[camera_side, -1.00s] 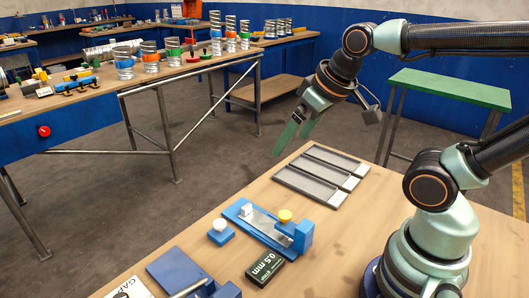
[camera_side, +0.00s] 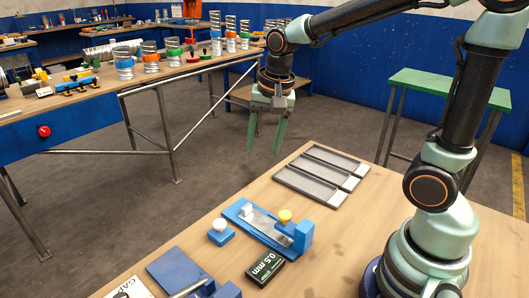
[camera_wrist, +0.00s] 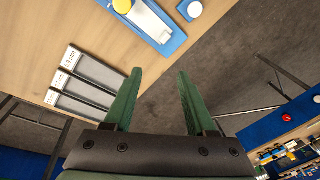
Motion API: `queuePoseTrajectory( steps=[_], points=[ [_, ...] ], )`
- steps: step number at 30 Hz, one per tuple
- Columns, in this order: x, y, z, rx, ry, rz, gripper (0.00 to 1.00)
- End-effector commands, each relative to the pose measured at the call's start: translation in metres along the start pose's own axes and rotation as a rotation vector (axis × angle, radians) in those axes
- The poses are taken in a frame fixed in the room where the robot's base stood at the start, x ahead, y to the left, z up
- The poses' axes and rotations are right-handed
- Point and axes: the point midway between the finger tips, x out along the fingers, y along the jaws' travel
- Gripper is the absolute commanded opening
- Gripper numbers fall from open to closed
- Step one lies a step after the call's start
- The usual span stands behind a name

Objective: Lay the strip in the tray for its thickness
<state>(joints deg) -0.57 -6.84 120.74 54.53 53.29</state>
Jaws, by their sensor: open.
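Three grey trays (camera_side: 320,174) lie side by side at the table's far edge, each with a pale label at one end. In the wrist view the trays (camera_wrist: 95,72) are left of my gripper, their labels too small to read surely. I see nothing in the trays. My gripper (camera_side: 265,148) is open and empty, pointing down beyond the table's far edge, left of the trays; it also shows in the wrist view (camera_wrist: 160,72).
A black box marked 0.5 mm (camera_side: 266,268) lies in front of the holder. A blue block with a white knob (camera_side: 221,232) stands left of it, and a blue device (camera_side: 178,270) is nearer the front edge. The table right of the holder is clear.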

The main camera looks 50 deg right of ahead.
Motion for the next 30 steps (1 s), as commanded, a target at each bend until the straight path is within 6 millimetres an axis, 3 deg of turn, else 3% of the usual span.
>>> queuePoseTrajectory(
  steps=[6,12,20,30],
  points=[
    [0.048,-0.019,-0.012,0.391,-0.057,0.118,0.56],
    [0.075,-0.026,-0.016,0.602,-0.065,0.184,0.56],
    [0.092,-0.024,-0.015,0.650,-0.065,0.200,0.56],
    [0.148,-0.014,-0.007,0.648,-0.066,0.201,0.56]
  ],
)
